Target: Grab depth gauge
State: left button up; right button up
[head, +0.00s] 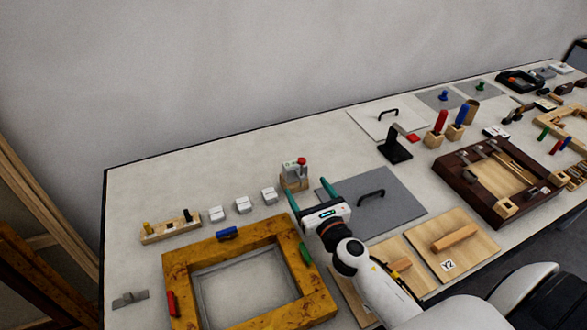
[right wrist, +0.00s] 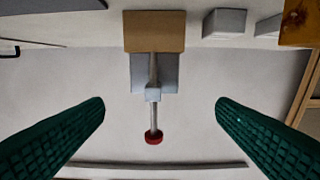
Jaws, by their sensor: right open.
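The depth gauge, as I take it, is a grey tool with a thin rod and a red knob (head: 299,163), on a small wooden block (head: 295,183) near the back of the bench. In the right wrist view the gauge's grey body (right wrist: 168,74) stands by the tan block (right wrist: 155,31), with its rod and red end (right wrist: 154,137) pointing toward the lower edge. My right gripper (head: 309,191) is open and empty. Its green fingers (right wrist: 160,110) lie on either side of the gauge, apart from it. My left gripper is out of view.
Several small white blocks (head: 243,205) stand left of the gauge. A yellow wooden frame (head: 180,268) lies in front. A grey plate with a black handle (head: 402,212) lies to the right. Bare bench (head: 235,165) lies behind and left.

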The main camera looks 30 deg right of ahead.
aim_at(301, 179)
jog(key=w, duration=0.4)
jog(key=shift+w+d, duration=0.2)
jog(key=shift+w, duration=0.2)
jog(key=w, duration=0.3)
jog(key=w+d, duration=0.1)
jog(key=w, duration=0.1)
jog(key=shift+w+f+p, duration=0.1)
jog(key=shift+f+p, duration=0.2)
jog(key=shift+p, duration=0.05)
jog(key=shift+c, duration=1.1)
jog(key=c, duration=0.9)
